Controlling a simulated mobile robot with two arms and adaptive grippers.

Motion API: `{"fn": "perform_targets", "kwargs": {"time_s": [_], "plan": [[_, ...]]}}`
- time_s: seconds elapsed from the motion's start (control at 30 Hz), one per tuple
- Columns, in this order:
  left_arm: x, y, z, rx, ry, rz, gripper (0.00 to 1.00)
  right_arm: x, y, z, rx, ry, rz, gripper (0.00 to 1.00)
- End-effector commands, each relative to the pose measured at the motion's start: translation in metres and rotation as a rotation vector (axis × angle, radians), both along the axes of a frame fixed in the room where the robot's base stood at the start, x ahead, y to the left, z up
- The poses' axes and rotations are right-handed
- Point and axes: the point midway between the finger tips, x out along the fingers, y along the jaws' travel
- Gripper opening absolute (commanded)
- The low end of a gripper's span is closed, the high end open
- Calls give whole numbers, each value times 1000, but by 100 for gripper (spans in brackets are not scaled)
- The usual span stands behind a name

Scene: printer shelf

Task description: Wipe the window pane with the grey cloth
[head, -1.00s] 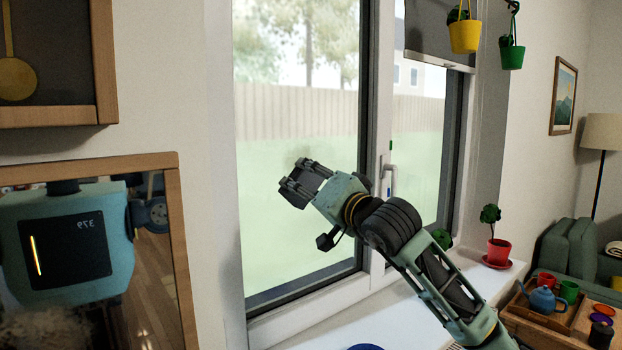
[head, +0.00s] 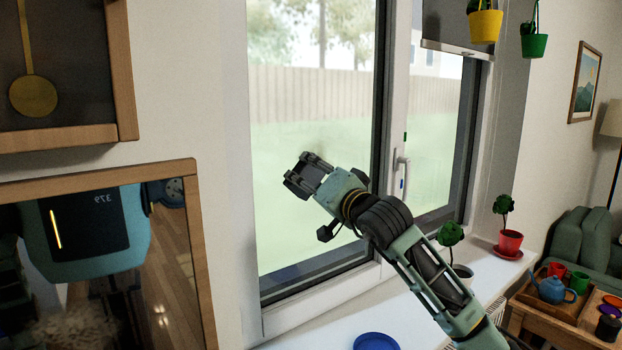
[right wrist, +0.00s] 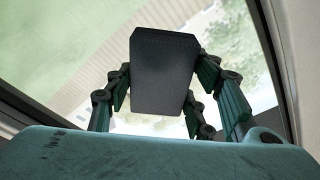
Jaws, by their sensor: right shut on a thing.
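The window pane (head: 310,120) is the large left pane, with a fence and trees behind it. My right gripper (head: 300,176) is in front of its lower middle. It is shut on the grey cloth (right wrist: 164,72), which looks like a dark, flat rectangular pad between the fingers in the right wrist view. The glass lies close behind the pad there; I cannot tell whether they touch. A faint smudge (head: 347,160) shows on the glass beside the gripper. My left gripper is not in view.
A window handle (head: 400,172) juts from the frame at right. Yellow (head: 486,26) and green (head: 534,45) pots hang above. A mirror (head: 195,250) is at left.

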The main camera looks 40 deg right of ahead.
Motion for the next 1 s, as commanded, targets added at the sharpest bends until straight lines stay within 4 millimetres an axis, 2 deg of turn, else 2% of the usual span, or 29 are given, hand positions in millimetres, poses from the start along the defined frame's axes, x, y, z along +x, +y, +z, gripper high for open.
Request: {"fn": "perform_targets", "kwargs": {"time_s": [1.0], "plan": [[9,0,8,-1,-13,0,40,17,-2,1,1,0,0,28]]}}
